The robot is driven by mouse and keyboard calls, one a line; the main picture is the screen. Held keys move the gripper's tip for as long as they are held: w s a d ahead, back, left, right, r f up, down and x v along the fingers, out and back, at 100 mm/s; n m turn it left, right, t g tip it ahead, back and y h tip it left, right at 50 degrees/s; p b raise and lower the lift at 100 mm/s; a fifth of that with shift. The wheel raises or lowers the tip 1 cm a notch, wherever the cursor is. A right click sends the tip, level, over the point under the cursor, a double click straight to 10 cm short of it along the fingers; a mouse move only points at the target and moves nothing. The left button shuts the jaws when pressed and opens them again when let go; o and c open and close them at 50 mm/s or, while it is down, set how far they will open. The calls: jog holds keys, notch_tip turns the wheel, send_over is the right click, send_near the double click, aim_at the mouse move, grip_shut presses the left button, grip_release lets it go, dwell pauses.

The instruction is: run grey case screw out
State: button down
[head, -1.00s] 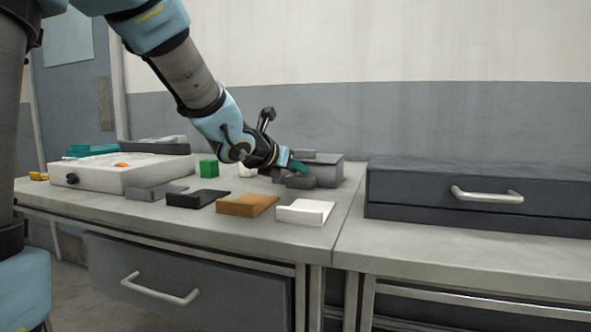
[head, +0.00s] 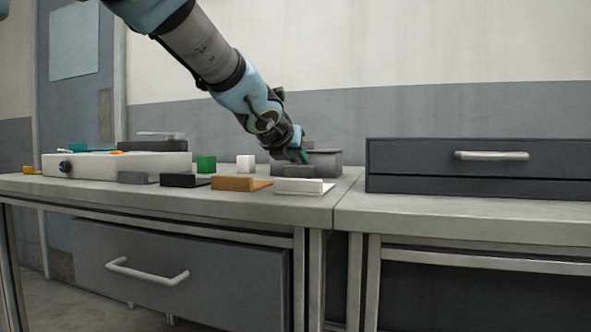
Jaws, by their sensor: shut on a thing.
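The grey case (head: 324,160) stands on the workbench near its back right, a boxy dark grey body with lower grey parts in front. My gripper (head: 299,156) reaches down from the upper left to the case's left front side. Its teal fingers are shut at the case, on what seems to be its screw. The screw itself is too small and too covered by the fingers to make out, so I cannot tell how far it stands out.
Grey, black (head: 185,180), orange-brown (head: 240,184) and white (head: 303,187) holders line the bench front. Behind them are a green block (head: 206,165), a white block (head: 246,163) and a white box (head: 115,165). A dark drawer unit (head: 480,170) stands right.

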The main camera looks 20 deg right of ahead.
jog(key=shift+s+d+f+n+t+y+b, duration=0.1)
jog(key=shift+f+n+t+y+b, duration=0.35)
jog(key=shift+b, duration=1.6)
jog(key=shift+r+n+t+y+b, duration=0.1)
jog(key=shift+n+t+y+b, duration=0.25)
jog(key=shift+b, duration=0.85)
jog(key=shift+s+d+r+n+t+y+b, duration=0.15)
jog(key=shift+n+t+y+b, duration=0.15)
jog(key=shift+n+y+b, duration=0.55)
jog(key=shift+r+n+y+b, duration=0.1)
jog(key=shift+n+y+b, duration=0.15)
jog(key=shift+b, duration=0.45)
jog(key=c, duration=0.7)
grip_release()
jog(key=shift+r, duration=0.1)
jog(key=shift+r+p, duration=0.15)
jog(key=shift+p, duration=0.25)
